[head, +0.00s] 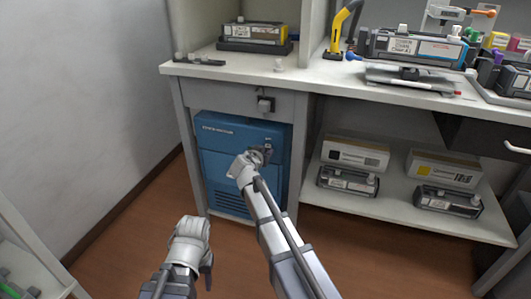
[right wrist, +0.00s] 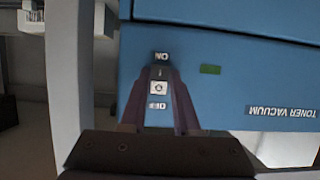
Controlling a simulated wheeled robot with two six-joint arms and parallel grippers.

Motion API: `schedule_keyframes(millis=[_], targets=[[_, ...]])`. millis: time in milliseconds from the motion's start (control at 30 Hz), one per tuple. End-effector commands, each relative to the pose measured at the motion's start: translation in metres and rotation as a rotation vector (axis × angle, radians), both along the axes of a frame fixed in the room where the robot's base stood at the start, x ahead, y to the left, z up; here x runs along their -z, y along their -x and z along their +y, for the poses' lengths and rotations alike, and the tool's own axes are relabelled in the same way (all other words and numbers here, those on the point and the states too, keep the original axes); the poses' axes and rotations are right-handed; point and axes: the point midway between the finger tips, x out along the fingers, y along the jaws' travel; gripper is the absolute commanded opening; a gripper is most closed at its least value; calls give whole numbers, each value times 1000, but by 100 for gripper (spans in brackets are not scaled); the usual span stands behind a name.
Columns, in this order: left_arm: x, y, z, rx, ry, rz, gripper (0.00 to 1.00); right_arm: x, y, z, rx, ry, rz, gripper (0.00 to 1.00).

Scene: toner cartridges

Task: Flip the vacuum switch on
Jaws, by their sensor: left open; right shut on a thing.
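The toner vacuum is a blue box (head: 222,160) under the left end of the workbench. In the right wrist view its blue front (right wrist: 240,75) shows upside-down lettering "TONER VACUUM". The vacuum switch (right wrist: 158,88) sits between an ON label above and an OFF label below in that view. My right gripper (head: 262,152) is at the front of the box. Its dark fingers (right wrist: 160,78) are closed around the switch. I cannot tell which way the switch is set. My left gripper (head: 190,230) is open and empty, low in front of the box, apart from it.
A green rectangle (right wrist: 210,69) is beside the switch. The shelf (head: 320,195) to the right holds cartons and cartridges. The floor (head: 120,240) at left is clear.

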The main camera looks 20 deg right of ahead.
Motion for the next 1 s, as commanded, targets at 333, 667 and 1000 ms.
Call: schedule_keyframes(millis=[333,667,1000], targets=[[51,0,0,-6,1,-3,50,14,1,-1,1,101,-145,0],[63,-1,0,-6,1,-3,50,8,0,-1,0,144,-214,0],[63,-1,0,-6,1,-3,50,8,0,-1,1,144,-214,41]])
